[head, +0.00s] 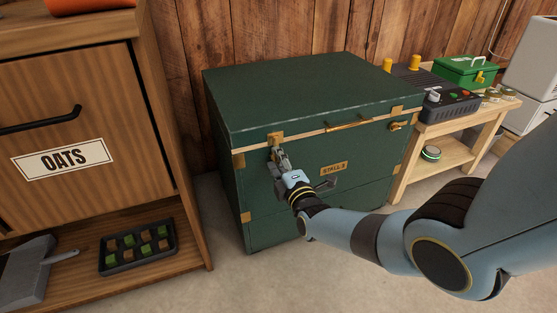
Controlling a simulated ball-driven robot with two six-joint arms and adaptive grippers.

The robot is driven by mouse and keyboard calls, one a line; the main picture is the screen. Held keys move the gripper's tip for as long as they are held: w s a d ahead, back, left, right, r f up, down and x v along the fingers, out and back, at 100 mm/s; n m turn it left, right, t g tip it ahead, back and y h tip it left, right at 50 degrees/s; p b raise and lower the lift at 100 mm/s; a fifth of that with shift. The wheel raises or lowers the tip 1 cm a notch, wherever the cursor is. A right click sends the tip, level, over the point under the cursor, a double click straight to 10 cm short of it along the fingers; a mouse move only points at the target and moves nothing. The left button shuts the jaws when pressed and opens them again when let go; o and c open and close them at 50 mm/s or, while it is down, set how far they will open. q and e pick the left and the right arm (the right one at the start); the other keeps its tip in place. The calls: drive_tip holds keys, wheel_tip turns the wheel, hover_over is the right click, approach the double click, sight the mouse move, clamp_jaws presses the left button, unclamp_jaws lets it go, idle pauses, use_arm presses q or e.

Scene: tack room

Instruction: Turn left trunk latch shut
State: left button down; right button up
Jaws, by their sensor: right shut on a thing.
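The green trunk (300,107) stands closed on the floor, with brass fittings and a "STALL 5" plate (333,168) on its front. The left trunk latch (274,138) is a brass piece near the front's upper left corner. My right gripper (277,151) is at this latch and shut on it; the fingers hide its lower part, so its exact turn cannot be told. The right trunk latch (398,126) shows at the front's upper right. My left gripper is not in view.
A wooden cabinet marked "OATS" (62,158) stands at left, with a tray (138,268) of green and brown blocks on its low shelf. A wooden bench (456,133) at right bears a green box (466,70) and a dark device. Floor in front of the trunk is clear.

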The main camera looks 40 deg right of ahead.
drive_tip(key=shift+f, duration=0.1)
idle(0.4)
drive_tip(key=o, duration=1.1)
drive_tip(key=shift+o, duration=0.2)
drive_tip(key=v, duration=1.2)
drive_tip(key=shift+s, duration=0.15)
